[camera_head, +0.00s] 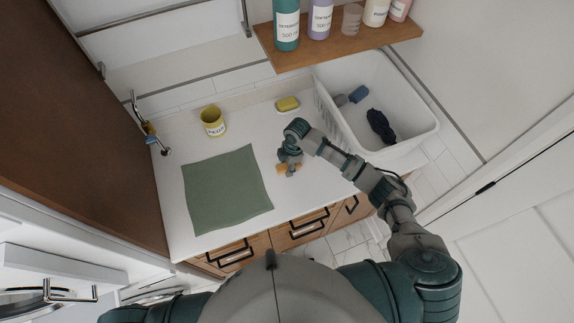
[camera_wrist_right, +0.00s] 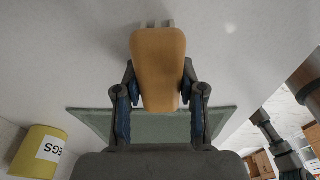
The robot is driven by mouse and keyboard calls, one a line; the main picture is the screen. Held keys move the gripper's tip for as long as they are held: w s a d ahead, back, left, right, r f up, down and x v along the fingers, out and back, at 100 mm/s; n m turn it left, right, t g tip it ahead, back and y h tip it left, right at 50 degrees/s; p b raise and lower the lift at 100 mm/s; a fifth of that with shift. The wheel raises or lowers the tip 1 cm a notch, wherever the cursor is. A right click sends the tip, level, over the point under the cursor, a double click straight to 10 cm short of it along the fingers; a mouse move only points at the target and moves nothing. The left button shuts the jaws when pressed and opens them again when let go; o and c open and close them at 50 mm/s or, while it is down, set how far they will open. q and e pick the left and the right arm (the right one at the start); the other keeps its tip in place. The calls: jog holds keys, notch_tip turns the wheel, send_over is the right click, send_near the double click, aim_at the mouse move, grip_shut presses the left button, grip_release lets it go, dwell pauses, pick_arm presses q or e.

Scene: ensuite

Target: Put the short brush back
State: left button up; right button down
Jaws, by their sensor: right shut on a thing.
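My right gripper (camera_head: 289,161) is over the white counter, just right of the green cloth. It is shut on a small orange-brown wooden block, apparently the short brush (camera_head: 283,168). In the right wrist view the brush (camera_wrist_right: 158,65) sits between the two fingers of the gripper (camera_wrist_right: 159,82), with its rounded broad face toward the camera. My left gripper is out of view.
The green cloth (camera_head: 225,190) lies flat on the counter (camera_head: 170,185). A yellow peg pot (camera_head: 213,121) and a yellow sponge-like block (camera_head: 287,104) stand toward the back. A white tub (camera_head: 420,125) holds dark items. A wooden shelf (camera_head: 340,45) with bottles is above.

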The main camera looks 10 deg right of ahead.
jog(key=c, duration=0.9)
grip_release()
jog(key=shift+o, duration=1.1)
jog(key=shift+a, duration=0.1)
jog(key=shift+a+r, duration=0.1)
jog(key=shift+a, duration=0.25)
jog(key=shift+r, duration=0.2)
jog(key=r, duration=0.3)
jog(key=d+r, duration=0.1)
jog(key=r, duration=0.3)
jog(key=d+r+b, duration=0.1)
jog(key=r, duration=0.2)
jog(key=shift+w+d+r, duration=0.2)
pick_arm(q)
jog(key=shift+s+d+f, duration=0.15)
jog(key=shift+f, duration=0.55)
pick_arm(e)
jog(key=shift+a+r, duration=0.3)
jog(key=shift+r, duration=0.2)
